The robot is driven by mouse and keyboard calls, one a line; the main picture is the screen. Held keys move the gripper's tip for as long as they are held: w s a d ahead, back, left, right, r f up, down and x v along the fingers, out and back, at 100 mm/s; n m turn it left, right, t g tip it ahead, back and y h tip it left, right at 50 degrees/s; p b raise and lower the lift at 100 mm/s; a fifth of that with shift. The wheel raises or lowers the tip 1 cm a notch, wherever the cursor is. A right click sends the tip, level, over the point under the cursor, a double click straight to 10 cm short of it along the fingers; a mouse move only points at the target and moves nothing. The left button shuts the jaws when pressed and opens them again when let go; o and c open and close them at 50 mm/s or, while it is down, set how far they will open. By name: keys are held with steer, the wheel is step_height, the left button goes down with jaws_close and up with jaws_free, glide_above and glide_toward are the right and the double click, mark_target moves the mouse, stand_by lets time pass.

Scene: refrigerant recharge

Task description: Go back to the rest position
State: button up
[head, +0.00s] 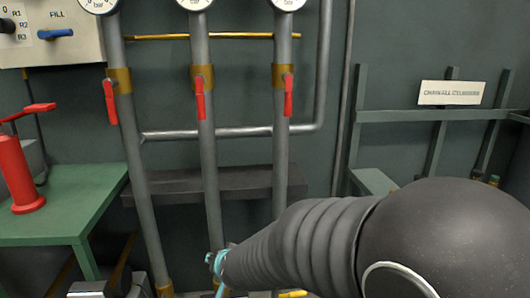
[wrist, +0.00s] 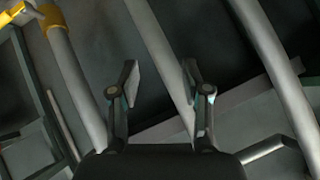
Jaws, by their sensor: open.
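My gripper (wrist: 160,82) is open in the wrist view, with its two fingers apart. No object is held between them; a grey pipe (wrist: 160,50) shows behind the gap. In the head view my dark arm reaches from the lower right toward the lower middle, in front of the pipes.
Three grey vertical pipes with red-handled valves (head: 200,98) and gauges (head: 196,4) stand ahead. A green table (head: 75,203) with a red pump-like device (head: 18,176) is at left. A green rack with a sign (head: 451,93) is at right. A dark shelf (head: 245,182) runs behind the pipes.

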steer(key=s+d+r+n+g+p, duration=0.1)
steer(key=s+d+r, duration=0.45)
steer(key=d, duration=0.25)
steer(key=s+d+r+n+g+p, duration=0.1)
steer(key=s+d+r, duration=0.45)
steer(key=d, duration=0.25)
steer(key=s+d+r+g+h+p, duration=0.1)
steer(key=s+d+r+h+p, duration=0.1)
steer(key=s+d, duration=0.9)
steer(key=shift+s+d+r+m+h, duration=0.15)
steer(key=shift+s+r+m+h, duration=0.15)
steer(key=shift+s+r+h, duration=0.65)
steer(key=shift+s+f, duration=0.15)
steer(key=shift+c, duration=0.5)
